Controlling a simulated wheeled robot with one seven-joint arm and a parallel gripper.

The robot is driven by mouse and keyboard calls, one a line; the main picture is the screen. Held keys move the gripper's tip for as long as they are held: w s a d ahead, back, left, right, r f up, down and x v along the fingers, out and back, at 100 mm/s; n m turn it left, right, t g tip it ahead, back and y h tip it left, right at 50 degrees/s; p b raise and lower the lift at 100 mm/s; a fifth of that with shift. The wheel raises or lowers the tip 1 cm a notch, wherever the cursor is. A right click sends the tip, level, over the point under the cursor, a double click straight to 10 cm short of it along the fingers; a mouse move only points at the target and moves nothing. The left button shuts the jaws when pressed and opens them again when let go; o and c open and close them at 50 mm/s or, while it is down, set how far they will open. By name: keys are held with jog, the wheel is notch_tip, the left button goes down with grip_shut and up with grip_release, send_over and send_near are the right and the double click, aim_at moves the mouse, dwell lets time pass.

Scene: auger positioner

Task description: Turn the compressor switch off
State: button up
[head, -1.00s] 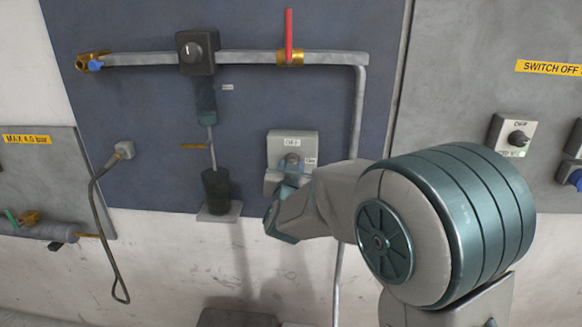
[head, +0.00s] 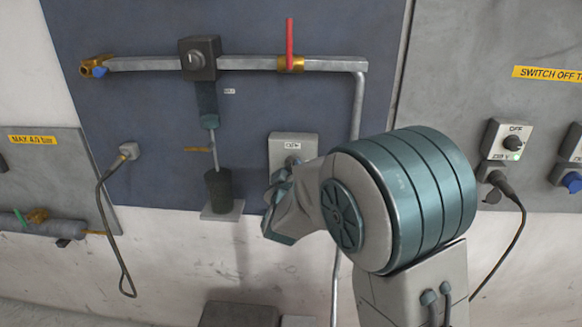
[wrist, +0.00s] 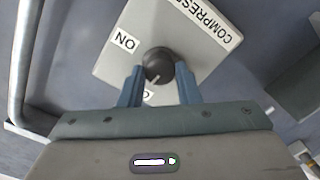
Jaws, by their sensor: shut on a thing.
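In the wrist view the box (wrist: 108,62) shows an ON label at left and part of a COMPRESSOR label at upper right. Its round dark knob (wrist: 158,62) sits between the two blue fingers of my gripper (wrist: 160,88), which is shut on it. The knob's white mark points down in the wrist view, toward a label starting with O, mostly hidden by my gripper. In the head view my gripper (head: 277,195) hides the knob.
A pipe with a red-handled valve (head: 290,62) and a dark regulator box (head: 199,58) runs above. A vertical pipe (head: 358,105) passes right of the switch. Other switches, one with a plugged cable (head: 502,183), are at right. A hanging cable (head: 108,215) is at left.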

jog(key=shift+n, duration=0.5)
jog(key=o, duration=1)
jog(key=s, duration=0.4)
jog(key=s+b, duration=0.1)
jog(key=s, duration=0.8)
jog(key=shift+s+a+r, duration=0.25)
jog(key=shift+s+r, duration=0.05)
jog(key=shift+s, duration=0.1)
